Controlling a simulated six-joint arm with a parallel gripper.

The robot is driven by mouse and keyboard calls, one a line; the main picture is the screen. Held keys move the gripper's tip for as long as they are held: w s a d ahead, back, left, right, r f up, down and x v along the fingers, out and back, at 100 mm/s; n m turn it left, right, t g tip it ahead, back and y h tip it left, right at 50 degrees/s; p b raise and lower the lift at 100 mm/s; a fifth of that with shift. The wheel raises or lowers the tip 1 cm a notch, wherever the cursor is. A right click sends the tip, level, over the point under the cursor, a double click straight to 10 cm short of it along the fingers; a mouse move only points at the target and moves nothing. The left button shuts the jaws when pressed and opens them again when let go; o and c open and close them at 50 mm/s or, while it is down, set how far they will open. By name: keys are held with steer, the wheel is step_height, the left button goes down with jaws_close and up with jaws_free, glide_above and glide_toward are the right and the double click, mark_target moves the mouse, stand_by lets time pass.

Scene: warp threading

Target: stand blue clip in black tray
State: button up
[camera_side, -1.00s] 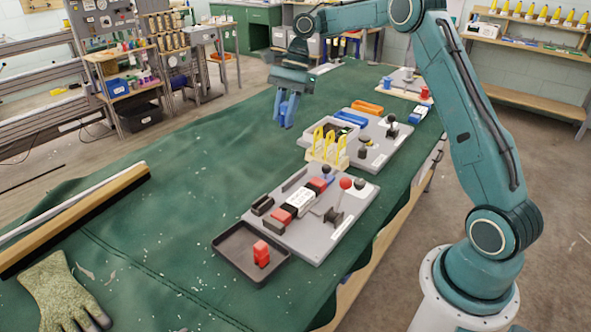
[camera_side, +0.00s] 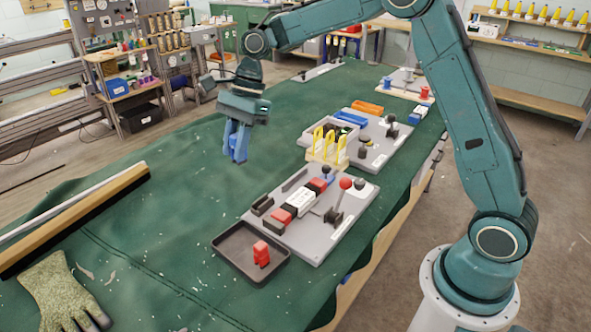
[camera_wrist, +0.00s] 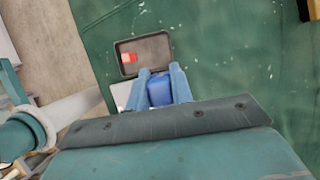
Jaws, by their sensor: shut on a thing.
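My gripper (camera_side: 236,152) is shut on the blue clip (camera_wrist: 160,91) and holds it in the air above the green cloth, behind and left of the black tray. In the wrist view the clip sits between the two blue fingers; in the side view the fingers largely hide it. The black tray (camera_side: 228,256) lies flat at the front of the table; it also shows in the wrist view (camera_wrist: 127,72), beyond the fingertips. A red clip (camera_side: 261,254) stands inside the tray toward its right side. The rest of the tray floor is bare.
A grey board (camera_side: 312,237) with red, black and white blocks and a red-knobbed lever adjoins the tray. Yellow upright pieces (camera_side: 327,147) stand behind it. A brush (camera_side: 75,215) and a glove (camera_side: 55,290) lie at left. Cloth left of the tray is clear.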

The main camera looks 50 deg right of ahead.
steer(key=s+a, duration=0.2)
steer(key=a, duration=0.4)
glide_toward(231, 253)
steer(key=shift+w+a, duration=0.1)
steer(key=shift+a, duration=0.8)
steer(key=shift+f, duration=2.1)
steer(key=shift+f, duration=0.15)
steer(key=o, duration=0.9)
steer(key=shift+o, duration=0.2)
